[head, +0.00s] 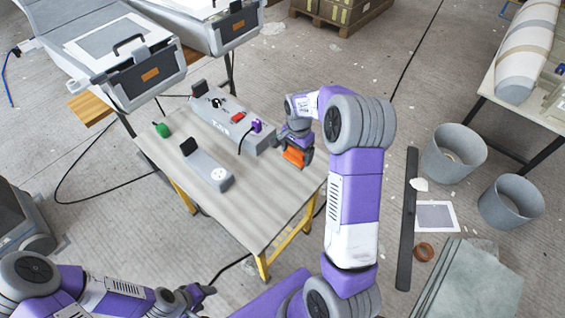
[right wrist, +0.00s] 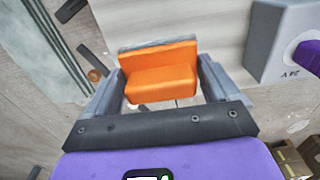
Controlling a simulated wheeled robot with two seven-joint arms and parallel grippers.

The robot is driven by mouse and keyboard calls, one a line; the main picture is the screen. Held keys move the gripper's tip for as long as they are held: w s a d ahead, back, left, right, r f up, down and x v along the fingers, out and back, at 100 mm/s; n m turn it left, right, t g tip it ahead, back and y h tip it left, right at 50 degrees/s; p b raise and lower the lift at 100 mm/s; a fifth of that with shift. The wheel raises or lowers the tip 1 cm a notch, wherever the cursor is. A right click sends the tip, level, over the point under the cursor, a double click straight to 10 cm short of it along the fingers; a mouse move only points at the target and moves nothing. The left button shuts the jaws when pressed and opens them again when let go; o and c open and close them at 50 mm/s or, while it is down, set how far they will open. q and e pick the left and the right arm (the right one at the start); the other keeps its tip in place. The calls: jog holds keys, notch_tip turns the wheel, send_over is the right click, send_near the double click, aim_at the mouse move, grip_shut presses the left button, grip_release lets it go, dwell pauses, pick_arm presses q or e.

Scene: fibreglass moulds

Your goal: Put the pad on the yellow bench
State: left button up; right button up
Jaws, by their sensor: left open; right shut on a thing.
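An orange pad with a grey face (head: 293,157) is between the fingers of my right gripper (head: 296,152), over the right edge of the bench. It also shows in the right wrist view (right wrist: 160,82), gripped on both sides. The bench (head: 255,205) has a pale wooden top and yellow legs. I cannot tell whether the pad touches the bench top. My left gripper (head: 196,295) is open and empty, low at the left, in front of the bench and away from it.
On the bench stand a long grey unit with a purple plug (head: 232,122), a smaller grey device (head: 207,168) and a green round thing (head: 162,130). The bench's front and middle right are clear. Two grey buckets (head: 453,152) (head: 510,201) and a dark bar (head: 407,220) are on the floor at right.

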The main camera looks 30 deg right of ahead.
notch_tip(320, 180, down, 8)
jog(key=shift+f+b, duration=0.25)
jog(key=shift+b, duration=0.9)
jog(key=shift+f, duration=0.15)
jog(key=o, duration=0.8)
jog(key=shift+c, duration=0.2)
notch_tip(320, 180, up, 12)
jog(key=p, duration=0.3)
jog(key=shift+r, duration=0.2)
